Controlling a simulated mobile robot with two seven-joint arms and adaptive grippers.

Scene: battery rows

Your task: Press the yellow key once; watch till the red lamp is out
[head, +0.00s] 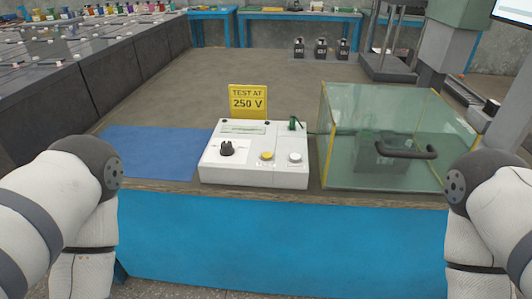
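A white tester box (255,180) stands near the table's front edge. The yellow key (266,156) is on its top, between a black knob (227,149) and a white key (295,157). A narrow display window (243,128) and a green part (294,124) are towards the back of the box. I cannot make out a lit red lamp. A yellow sign (248,102) behind the box reads "TEST AT 250 V". My arms show at the left and right edges, but neither gripper is in view.
A glass case (350,130) with a dark handle (406,150) stands right of the box, with a dark block inside. A blue mat (160,150) lies empty to the left. Three small dark items (320,48) stand at the back.

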